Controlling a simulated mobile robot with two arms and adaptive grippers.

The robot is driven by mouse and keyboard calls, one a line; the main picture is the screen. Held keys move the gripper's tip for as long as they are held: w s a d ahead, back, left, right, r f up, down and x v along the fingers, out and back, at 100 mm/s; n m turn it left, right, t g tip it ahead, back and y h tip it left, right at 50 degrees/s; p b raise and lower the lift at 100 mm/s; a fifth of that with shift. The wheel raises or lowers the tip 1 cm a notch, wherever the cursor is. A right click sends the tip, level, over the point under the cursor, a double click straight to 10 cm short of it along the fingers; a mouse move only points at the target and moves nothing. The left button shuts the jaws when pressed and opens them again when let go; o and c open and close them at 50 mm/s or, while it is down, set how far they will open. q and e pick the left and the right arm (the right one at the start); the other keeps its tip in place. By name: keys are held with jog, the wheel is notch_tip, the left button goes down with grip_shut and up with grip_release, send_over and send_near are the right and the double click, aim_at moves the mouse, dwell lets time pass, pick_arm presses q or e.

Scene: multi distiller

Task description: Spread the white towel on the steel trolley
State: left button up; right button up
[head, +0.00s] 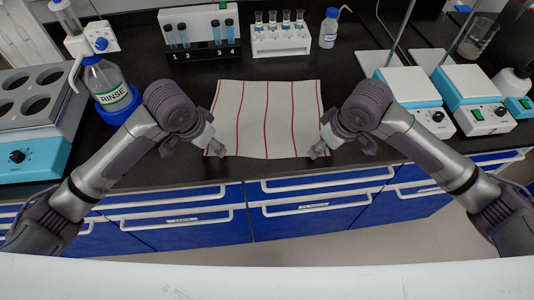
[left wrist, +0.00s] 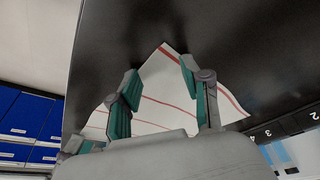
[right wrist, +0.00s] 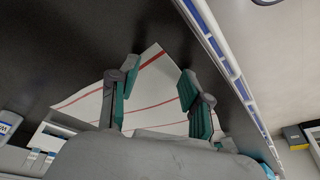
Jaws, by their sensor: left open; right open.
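The white towel (head: 266,115) with red stripes lies spread out on the black bench top in the head view. My left gripper (head: 214,149) is at its near left corner and my right gripper (head: 319,150) is at its near right corner. In the left wrist view, the open fingers (left wrist: 160,68) stand either side of a towel corner (left wrist: 165,88). In the right wrist view, the open fingers (right wrist: 158,70) also stand either side of a corner (right wrist: 152,90). I cannot tell whether the fingers touch the cloth. No steel trolley shows.
A rinse bottle (head: 108,85) stands at the left, by a metal block with round wells (head: 35,95). Tube racks (head: 201,50) and (head: 281,42) stand behind the towel. Stirrer plates (head: 410,90) stand at the right. Blue drawers (head: 200,225) lie below the bench's front edge.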

pick_arm(q)
jog(key=shift+f+b, duration=0.35)
jog(key=shift+b, duration=0.05)
pick_arm(e)
jog(key=shift+f, duration=0.35)
pick_arm(q)
jog(key=shift+r, duration=0.15)
jog(key=shift+c, duration=0.6)
pick_arm(e)
jog(key=shift+r, duration=0.15)
jog(key=shift+c, duration=0.6)
pick_arm(q)
jog(key=shift+c, duration=0.6)
pick_arm(e)
jog(key=shift+c, duration=0.6)
pick_arm(q)
jog(key=shift+s, duration=0.1)
grip_shut()
pick_arm(e)
jog(key=c, duration=0.7)
grip_shut()
jog(key=shift+s+f, duration=0.15)
jog(key=shift+f, duration=0.05)
pick_arm(q)
jog(key=shift+s, duration=0.1)
pick_arm(e)
jog(key=shift+r, duration=0.1)
